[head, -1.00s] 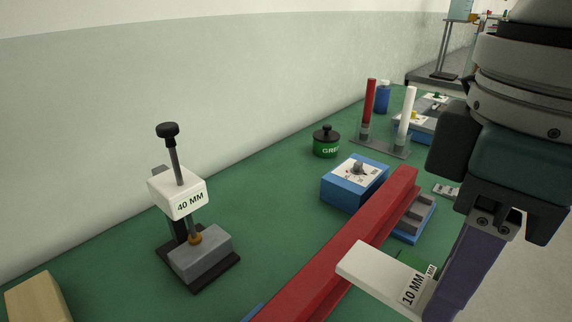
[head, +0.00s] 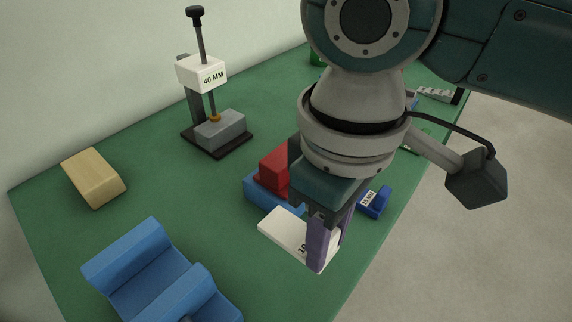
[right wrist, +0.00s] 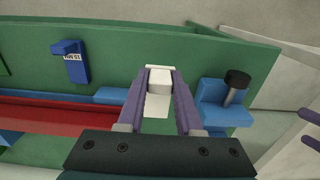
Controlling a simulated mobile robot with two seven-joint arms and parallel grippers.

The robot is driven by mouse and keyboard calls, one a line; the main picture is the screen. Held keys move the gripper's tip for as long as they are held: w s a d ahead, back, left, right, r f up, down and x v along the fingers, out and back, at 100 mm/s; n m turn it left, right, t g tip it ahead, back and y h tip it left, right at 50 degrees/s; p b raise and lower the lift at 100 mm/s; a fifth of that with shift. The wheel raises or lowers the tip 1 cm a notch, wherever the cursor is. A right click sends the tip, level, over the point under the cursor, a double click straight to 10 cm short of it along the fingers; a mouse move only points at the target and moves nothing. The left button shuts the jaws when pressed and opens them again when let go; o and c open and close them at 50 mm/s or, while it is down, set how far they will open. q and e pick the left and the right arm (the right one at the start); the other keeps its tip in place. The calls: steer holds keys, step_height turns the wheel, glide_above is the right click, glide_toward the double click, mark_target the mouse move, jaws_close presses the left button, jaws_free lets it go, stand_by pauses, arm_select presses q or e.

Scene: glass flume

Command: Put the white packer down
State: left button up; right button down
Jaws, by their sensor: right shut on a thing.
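The white packer (head: 283,229), a flat pale bar with a partly hidden "10" label, is gripped in my right gripper (head: 325,262). It is near the right edge of the green bench, in front of the red beam's end; I cannot tell whether it touches the bench. In the right wrist view the packer (right wrist: 158,105) is between the purple fingers of the right gripper (right wrist: 160,77). Two purple fingertips of my left gripper (right wrist: 311,129) show apart at the right edge of that view, with nothing visible between them.
The red beam (head: 274,168) rests on a blue support (head: 262,192). A small labelled blue block (head: 375,203) is close by on the right. A blue cradle (head: 160,265), wooden block (head: 94,178) and 40 MM gauge stand (head: 203,75) are left. Bare green bench lies between them.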

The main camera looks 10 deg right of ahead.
step_height(320, 180, down, 8)
steer(key=shift+f+b, duration=0.1)
steer(key=shift+b, duration=0.75)
steer(key=shift+f, duration=0.1)
steer(key=c, duration=0.6)
jaws_free()
step_height(320, 180, up, 12)
steer(key=p, duration=0.2)
steer(key=shift+p, duration=0.35)
steer(key=s+a+f+t+y, duration=0.1)
steer(key=s+a+f+y, duration=0.1)
steer(key=s+a+y, duration=0.25)
steer(key=s+d+m+t+h, duration=0.1)
steer(key=s+d+m, duration=0.1)
steer(key=d, duration=0.2)
steer(key=s+d+m+h, duration=0.1)
steer(key=s+d+h, duration=0.1)
steer(key=d, duration=0.3)
steer(key=s+d+f+m+t+h, duration=0.1)
steer(key=s+d+m, duration=0.1)
steer(key=d, duration=0.3)
steer(key=shift+s+m+t, duration=0.3)
steer(key=shift+s, duration=0.6)
steer(key=shift+a, duration=0.1)
